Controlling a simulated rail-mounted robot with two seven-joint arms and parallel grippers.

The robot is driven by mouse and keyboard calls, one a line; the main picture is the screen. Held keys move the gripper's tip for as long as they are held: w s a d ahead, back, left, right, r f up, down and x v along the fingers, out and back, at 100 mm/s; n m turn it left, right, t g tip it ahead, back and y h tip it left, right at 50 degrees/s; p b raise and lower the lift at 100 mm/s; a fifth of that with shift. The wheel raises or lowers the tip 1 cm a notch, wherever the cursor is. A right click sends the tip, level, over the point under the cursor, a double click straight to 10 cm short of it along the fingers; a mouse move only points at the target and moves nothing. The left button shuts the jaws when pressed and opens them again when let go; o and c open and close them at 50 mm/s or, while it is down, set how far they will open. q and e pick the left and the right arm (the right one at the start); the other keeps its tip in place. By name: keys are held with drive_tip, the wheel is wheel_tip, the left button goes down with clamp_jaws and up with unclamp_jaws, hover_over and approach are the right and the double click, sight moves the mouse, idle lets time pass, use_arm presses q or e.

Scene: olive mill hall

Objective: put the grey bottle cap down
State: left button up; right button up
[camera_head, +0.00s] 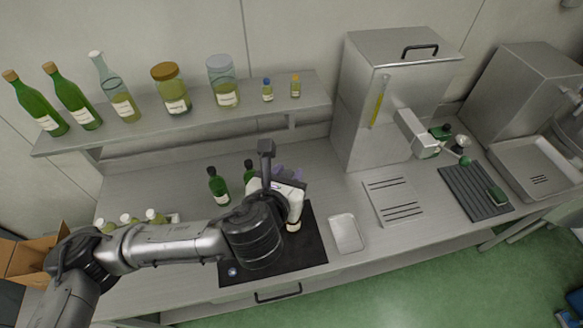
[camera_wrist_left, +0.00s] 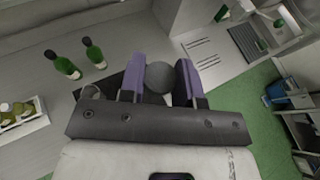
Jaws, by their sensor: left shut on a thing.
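My left gripper (camera_head: 288,174) is over the back part of the black mat (camera_head: 305,252), its purple fingers partly hidden behind its white body. In the left wrist view the gripper (camera_wrist_left: 160,76) is shut on the grey bottle cap (camera_wrist_left: 158,78), a round dark-grey piece between the two fingers. The cap is hidden in the head view. Whether it touches anything below cannot be told. My right gripper is not in view.
Two green bottles (camera_head: 218,186) stand left of the gripper. A small metal tray (camera_head: 346,234) and a slotted plate (camera_head: 393,200) lie to the right. A steel tank (camera_head: 365,125) stands behind. A shelf (camera_head: 185,124) with bottles and jars spans the back left.

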use_arm(q)
drive_tip(key=f+m+g+h, duration=0.1)
drive_tip(key=m+h, duration=0.1)
drive_tip(key=a+f+m+g+h, duration=0.1)
drive_tip(key=f+m+g+h, duration=0.1)
drive_tip(key=s+a+f+m+g+h, duration=0.1)
drive_tip(key=m+g+h, duration=0.1)
drive_tip(key=m, duration=0.1)
drive_tip(key=shift+s+a+f+h, duration=0.1)
drive_tip(key=shift+a+f+h, duration=0.1)
drive_tip(key=shift+f+h, duration=0.1)
drive_tip(key=m+g, duration=0.1)
drive_tip(key=f+m+g+h, duration=0.1)
drive_tip(key=f+m+g, duration=0.1)
drive_tip(key=shift+s+a+h, duration=0.3)
drive_tip(key=shift+s+h, duration=0.05)
drive_tip(key=shift+h, duration=0.05)
drive_tip(key=shift+s+a+f+m+g+h, duration=0.1)
drive_tip(key=shift+a+f+m+g+h, duration=0.2)
drive_tip(key=shift+m+g, duration=0.35)
drive_tip(key=shift+s+a+f+m+g+y, duration=0.1)
drive_tip(key=shift+f+m+g, duration=0.3)
drive_tip(key=shift+m+g, duration=0.2)
drive_tip(key=shift+s+a+f+m+g+h, duration=0.1)
drive_tip(key=shift+a+f+m+g+h, duration=0.1)
drive_tip(key=shift+f+m+g, duration=0.3)
drive_tip(key=shift+r, duration=0.15)
